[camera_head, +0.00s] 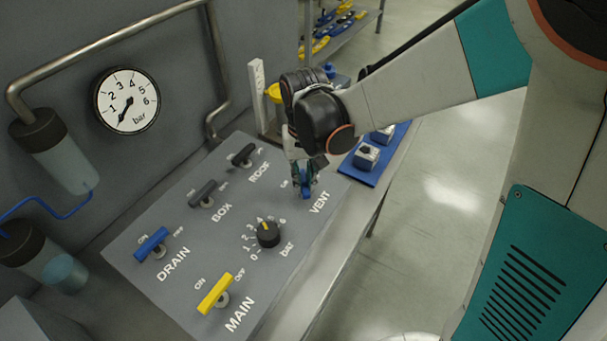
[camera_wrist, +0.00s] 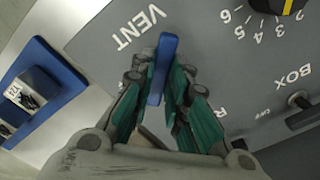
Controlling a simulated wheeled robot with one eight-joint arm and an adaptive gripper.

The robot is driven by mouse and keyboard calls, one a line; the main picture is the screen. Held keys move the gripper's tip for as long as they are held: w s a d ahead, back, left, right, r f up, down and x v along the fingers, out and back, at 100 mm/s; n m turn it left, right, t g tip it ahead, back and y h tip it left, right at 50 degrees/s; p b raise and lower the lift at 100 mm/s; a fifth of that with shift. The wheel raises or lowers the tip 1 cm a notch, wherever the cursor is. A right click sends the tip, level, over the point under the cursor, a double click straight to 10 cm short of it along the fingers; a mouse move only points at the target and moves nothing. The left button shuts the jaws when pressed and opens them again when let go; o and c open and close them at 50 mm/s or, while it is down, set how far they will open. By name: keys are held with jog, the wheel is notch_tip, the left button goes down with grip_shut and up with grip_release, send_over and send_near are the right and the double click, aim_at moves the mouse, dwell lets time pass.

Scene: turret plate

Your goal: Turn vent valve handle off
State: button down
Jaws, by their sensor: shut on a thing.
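The vent valve handle is a blue bar (camera_wrist: 162,68) beside the VENT label on the grey panel (camera_head: 190,258). In the wrist view it stands between my gripper's teal fingers (camera_wrist: 165,95), with its far end sticking out past the fingertips. In the head view my gripper (camera_head: 304,178) reaches down onto the panel at VENT, and only a small blue part of the handle (camera_head: 306,194) shows below the fingers. My gripper is shut on the handle. The ON and OFF marks at VENT are mostly hidden.
Near the gripper are the black bar knob (camera_head: 268,234) and the dark ROOF (camera_head: 243,155) and BOX (camera_head: 203,194) handles. The blue DRAIN handle (camera_head: 152,244) and yellow MAIN handle (camera_head: 215,294) are farther off. A blue plate (camera_head: 370,164) with switch boxes lies right of the panel.

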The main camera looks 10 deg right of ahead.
jog(key=m, duration=0.4)
jog(key=shift+m, duration=2.3)
jog(key=c, duration=1.6)
grip_release()
jog(key=shift+o, duration=0.2)
